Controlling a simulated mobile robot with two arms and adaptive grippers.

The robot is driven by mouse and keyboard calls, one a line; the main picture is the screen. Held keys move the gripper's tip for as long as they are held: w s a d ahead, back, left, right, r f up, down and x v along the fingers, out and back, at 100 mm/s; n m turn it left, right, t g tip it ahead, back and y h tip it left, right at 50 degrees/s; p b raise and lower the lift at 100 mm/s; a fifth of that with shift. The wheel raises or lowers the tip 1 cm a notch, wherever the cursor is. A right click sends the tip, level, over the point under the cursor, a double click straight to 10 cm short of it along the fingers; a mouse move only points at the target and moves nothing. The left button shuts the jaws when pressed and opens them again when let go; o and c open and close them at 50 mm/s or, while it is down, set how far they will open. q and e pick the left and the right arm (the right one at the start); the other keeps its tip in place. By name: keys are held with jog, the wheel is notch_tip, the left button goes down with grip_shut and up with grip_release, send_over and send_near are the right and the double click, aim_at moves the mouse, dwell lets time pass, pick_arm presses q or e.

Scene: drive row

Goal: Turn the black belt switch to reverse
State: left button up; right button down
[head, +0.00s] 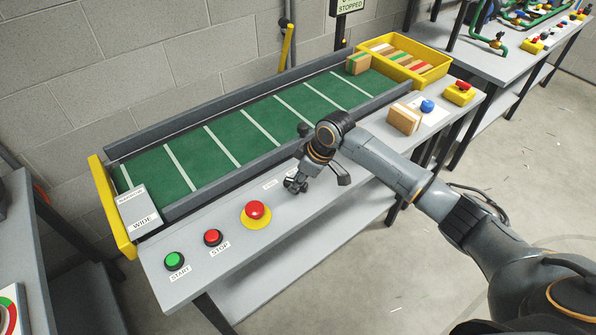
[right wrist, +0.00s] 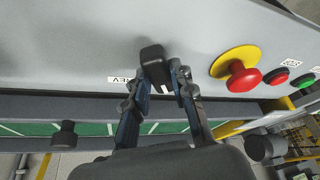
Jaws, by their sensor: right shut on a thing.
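The black belt switch (right wrist: 152,58) shows in the right wrist view as a dark knob on the grey panel. A label reading REV (right wrist: 122,80) is beside it. My right gripper (right wrist: 158,82) is shut on the switch, with a finger on either side of it. In the head view my right gripper (head: 296,185) points down at the front ledge and hides the switch. My left gripper is not in view.
On the ledge (head: 225,270) are a green start button (head: 174,261), a red stop button (head: 213,237) and a red mushroom button (head: 256,210) on yellow. Behind is the green belt (head: 240,130). A yellow crate (head: 437,72) and a sign reading STOPPED (head: 350,5) are beyond.

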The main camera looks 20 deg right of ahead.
jog(key=m+h+p, duration=0.1)
jog(key=m+p, duration=0.1)
jog(key=p, duration=0.1)
jog(key=m+t+p, duration=0.1)
jog(key=m+p, duration=0.2)
jog(key=p, duration=0.1)
jog(key=m+h+p, duration=0.1)
jog(key=m+p, duration=0.2)
jog(key=p, duration=0.1)
jog(key=shift+s+a+r+t+h, duration=0.15)
jog(key=shift+a+r+t+h, duration=0.15)
jog(key=m+h+p, duration=0.1)
jog(key=m+p, duration=0.1)
jog(key=m, duration=0.1)
jog(key=shift+f+m, duration=0.15)
jog(key=shift+m, duration=0.25)
jog(key=shift+a+f+m+h+p, duration=0.1)
jog(key=shift+m+h+p, duration=0.6)
jog(key=shift+m, duration=1)
jog(key=c, duration=1.1)
grip_release()
jog(key=v, duration=1.1)
jog(key=shift+a+r, duration=0.2)
jog(key=shift+r, duration=0.25)
